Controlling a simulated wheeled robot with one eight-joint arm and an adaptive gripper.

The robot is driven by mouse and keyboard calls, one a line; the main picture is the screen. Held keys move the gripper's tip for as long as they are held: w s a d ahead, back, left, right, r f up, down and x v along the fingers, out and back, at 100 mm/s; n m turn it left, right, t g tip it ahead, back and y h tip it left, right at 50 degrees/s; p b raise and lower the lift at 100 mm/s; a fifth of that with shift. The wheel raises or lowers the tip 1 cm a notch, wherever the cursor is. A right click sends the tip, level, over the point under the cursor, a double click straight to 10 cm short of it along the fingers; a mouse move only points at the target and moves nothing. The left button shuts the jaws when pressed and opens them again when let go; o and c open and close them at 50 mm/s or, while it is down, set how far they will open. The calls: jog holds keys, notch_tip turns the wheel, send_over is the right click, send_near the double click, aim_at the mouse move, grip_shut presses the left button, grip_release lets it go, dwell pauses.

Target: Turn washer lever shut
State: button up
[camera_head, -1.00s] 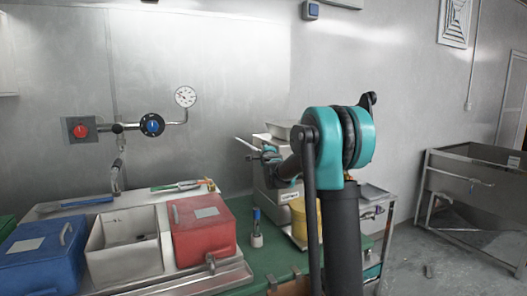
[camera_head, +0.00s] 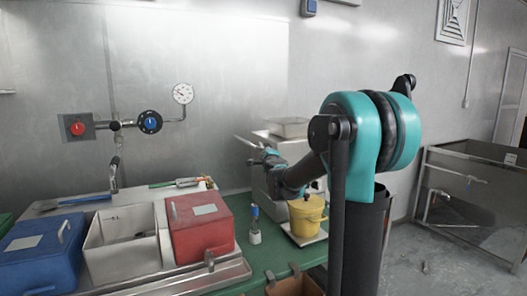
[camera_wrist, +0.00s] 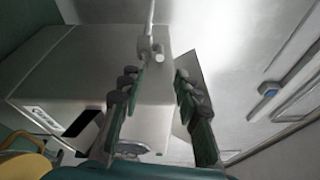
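The grey box-shaped machine (camera_head: 262,178) stands on the green bench near the back wall. A thin pale lever (camera_head: 244,141) sticks out to the left from its upper part. In the wrist view, a lever (camera_wrist: 150,22) with a round pivot runs up from the machine's top edge (camera_wrist: 100,55). My gripper (camera_head: 263,157) is at the machine's front, close to the lever. In the wrist view my gripper (camera_wrist: 155,88) is open, its two fingers apart and nothing between them. The lever pivot lies just beyond the fingertips. Whether they touch it I cannot tell.
A yellow bucket (camera_head: 306,217) stands below my arm in front of the machine. A small bottle (camera_head: 254,228), red bin (camera_head: 201,228), white bin (camera_head: 124,243) and blue bin (camera_head: 42,255) are to the left. A metal tank (camera_head: 470,180) stands at right.

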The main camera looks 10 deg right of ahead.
jog(key=shift+s, duration=0.85)
jog(key=shift+w, duration=0.1)
jog(key=shift+c, duration=1.1)
jog(key=w+r+n+y, duration=0.1)
jog(key=n, duration=0.1)
jog(key=w+r+n+y, duration=0.1)
jog(key=w+r, duration=0.1)
jog(key=w+r+n+y, duration=0.1)
jog(key=n, duration=0.1)
jog(key=shift+w+a+r+n+g, duration=0.2)
jog(key=shift+a+r+n+g, duration=0.1)
jog(key=shift+r+g, duration=0.1)
grip_shut()
jog(key=n+g+y, duration=0.2)
jog(key=n+g, duration=0.6)
jog(key=n, duration=0.4)
send_near(261, 146)
notch_tip(261, 146, up, 3)
jog(key=d, duration=0.3)
jog(key=x, duration=1)
jog(key=shift+a+f, duration=0.2)
